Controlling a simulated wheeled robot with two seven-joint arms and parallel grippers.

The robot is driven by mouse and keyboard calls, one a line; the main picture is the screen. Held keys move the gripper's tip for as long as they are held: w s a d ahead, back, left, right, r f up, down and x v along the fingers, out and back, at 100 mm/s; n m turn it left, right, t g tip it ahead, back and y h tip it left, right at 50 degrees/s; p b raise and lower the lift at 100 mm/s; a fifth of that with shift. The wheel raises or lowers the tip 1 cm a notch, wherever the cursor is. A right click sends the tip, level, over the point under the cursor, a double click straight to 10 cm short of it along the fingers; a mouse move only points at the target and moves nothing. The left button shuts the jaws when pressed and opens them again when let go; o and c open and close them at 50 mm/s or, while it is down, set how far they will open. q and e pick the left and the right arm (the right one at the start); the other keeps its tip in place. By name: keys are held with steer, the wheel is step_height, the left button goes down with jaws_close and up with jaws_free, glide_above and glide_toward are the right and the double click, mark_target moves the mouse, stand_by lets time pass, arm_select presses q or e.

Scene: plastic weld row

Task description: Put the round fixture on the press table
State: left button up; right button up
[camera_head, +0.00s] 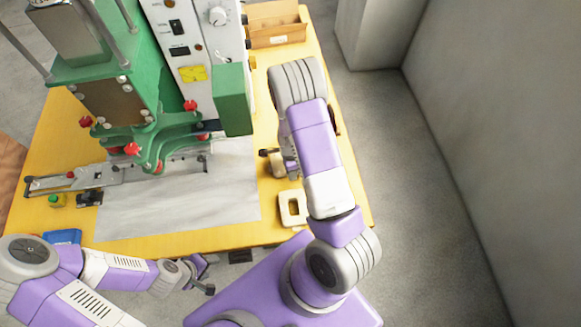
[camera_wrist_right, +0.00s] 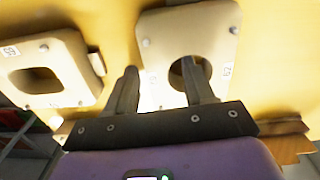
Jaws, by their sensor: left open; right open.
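The round fixture (camera_wrist_right: 165,38) is a cream plate with a round hole, lying on the yellow table in the right wrist view. In the head view my right arm mostly hides it. My right gripper (camera_wrist_right: 160,68) is open over it. One finger is at the plate's left edge and the other overlaps the round hole; I cannot tell how deep either reaches. The press table (camera_head: 180,205), a light grey plate, lies under the green press in the head view and its visible front is bare. My left gripper (camera_head: 202,275) is open and empty before the table's front edge.
A similar plate with a square hole (camera_wrist_right: 76,78) lies beside the round fixture; it also shows in the head view (camera_head: 284,211). The green press (camera_head: 110,95) stands over the back of the grey plate. A cardboard box (camera_head: 277,30) sits at the back.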

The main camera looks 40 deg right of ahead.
steer(key=shift+r, duration=0.25)
step_height(320, 180, up, 12)
steer(key=p, duration=0.3)
steer(key=shift+p, duration=0.35)
